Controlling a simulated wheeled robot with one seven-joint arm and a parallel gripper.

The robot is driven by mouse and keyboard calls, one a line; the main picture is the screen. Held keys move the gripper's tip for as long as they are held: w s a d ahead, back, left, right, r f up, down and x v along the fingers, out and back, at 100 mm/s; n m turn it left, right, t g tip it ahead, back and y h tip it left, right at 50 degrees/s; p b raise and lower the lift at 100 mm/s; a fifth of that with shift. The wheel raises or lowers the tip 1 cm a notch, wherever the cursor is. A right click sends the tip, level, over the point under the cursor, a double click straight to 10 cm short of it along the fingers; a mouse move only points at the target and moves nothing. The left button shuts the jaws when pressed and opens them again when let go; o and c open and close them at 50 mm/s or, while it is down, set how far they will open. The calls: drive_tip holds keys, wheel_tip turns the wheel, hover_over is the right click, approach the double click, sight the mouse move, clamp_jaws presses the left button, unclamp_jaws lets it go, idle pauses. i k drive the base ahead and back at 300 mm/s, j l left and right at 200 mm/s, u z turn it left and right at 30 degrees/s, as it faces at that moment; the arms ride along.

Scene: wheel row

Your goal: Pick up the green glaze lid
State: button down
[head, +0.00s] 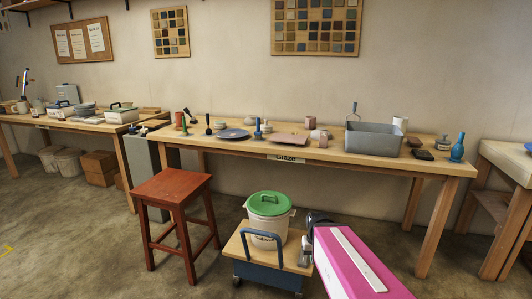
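The green lid (269,203) with a raised handle sits on top of a white bucket (266,228). The bucket stands on a small wooden-topped trolley (246,250) on the floor, in front of the table marked "Glaze". A pink arm link of mine comes in from the lower right. At its far end, my gripper (306,250) shows as a small grey and dark shape just right of the bucket, lower than the lid and apart from it. The fingers are too small and partly hidden to tell whether they are open or shut.
A red-brown stool (174,204) stands left of the trolley. The trolley's blue handle (262,237) rises in front of the bucket. The long table (450,166) behind carries a grey bin (374,139), plates and small tools. The floor at front left is clear.

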sight(268, 204)
drive_tip(key=i+l+u, duration=0.15)
drive_tip(key=l+u, duration=0.15)
drive_tip(key=i+l+u, duration=0.15)
drive_tip(key=l+u, duration=0.15)
drive_tip(key=l, duration=0.2)
drive_tip(key=l+u, duration=0.3)
drive_tip(key=i+l, duration=0.05)
drive_tip(key=l, duration=0.05)
